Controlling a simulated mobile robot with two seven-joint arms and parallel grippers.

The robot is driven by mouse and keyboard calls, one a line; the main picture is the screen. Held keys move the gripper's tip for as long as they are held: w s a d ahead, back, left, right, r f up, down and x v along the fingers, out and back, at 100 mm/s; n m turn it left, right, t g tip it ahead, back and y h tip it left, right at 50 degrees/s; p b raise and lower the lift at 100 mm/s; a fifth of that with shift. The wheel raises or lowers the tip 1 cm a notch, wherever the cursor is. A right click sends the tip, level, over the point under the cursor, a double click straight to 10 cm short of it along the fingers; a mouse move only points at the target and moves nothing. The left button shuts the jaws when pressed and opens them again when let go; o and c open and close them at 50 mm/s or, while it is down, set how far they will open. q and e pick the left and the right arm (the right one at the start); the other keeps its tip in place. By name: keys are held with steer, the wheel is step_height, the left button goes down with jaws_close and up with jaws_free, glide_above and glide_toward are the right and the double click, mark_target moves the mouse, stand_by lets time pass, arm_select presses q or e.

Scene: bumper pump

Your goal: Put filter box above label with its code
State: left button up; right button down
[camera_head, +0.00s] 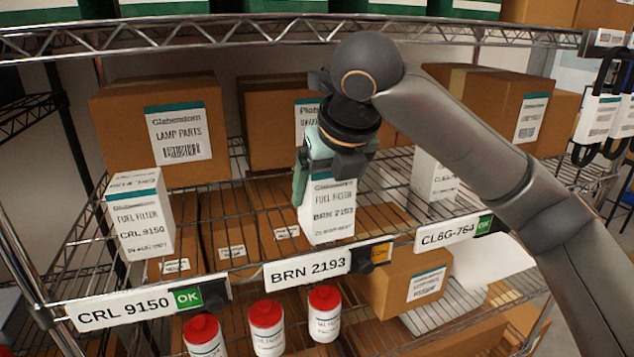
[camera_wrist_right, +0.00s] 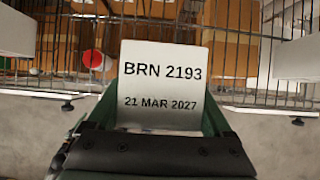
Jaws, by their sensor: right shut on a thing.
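My right gripper (camera_head: 328,178) is shut on the white filter box marked BRN 2193 (camera_head: 331,213). The box is upright, just above or on the wire shelf behind the BRN 2193 label (camera_head: 307,268); I cannot tell whether it touches. The right wrist view shows its face (camera_wrist_right: 163,85) with BRN 2193 and a date, between the green fingers. A CRL 9150 filter box (camera_head: 140,222) stands above the CRL 9150 label (camera_head: 125,311). Another white box (camera_head: 434,177) stands behind the CL8G-764 label (camera_head: 447,232), partly hidden by my right arm. My left gripper is not in view.
Large cardboard boxes, one marked LAMP PARTS (camera_head: 155,125), stand at the back of the shelf. Several red-capped white bottles (camera_head: 267,327) and a cardboard box (camera_head: 410,285) are below. Another wire shelf edge (camera_head: 200,38) runs overhead.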

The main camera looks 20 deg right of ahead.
steer(key=shift+w+r, duration=0.1)
steer(key=shift+w, duration=0.3)
steer(key=w, duration=0.1)
steer(key=w+f+p, duration=0.1)
steer(key=shift+w+a, duration=0.1)
steer(key=shift+w, duration=0.3)
steer(key=shift+f, duration=0.3)
steer(key=shift+f, duration=0.1)
jaws_free()
steer(key=shift+s, duration=0.1)
steer(key=v, duration=0.5)
steer(key=s+b, duration=0.2)
steer(key=s, duration=1)
steer(key=shift+d, duration=0.25)
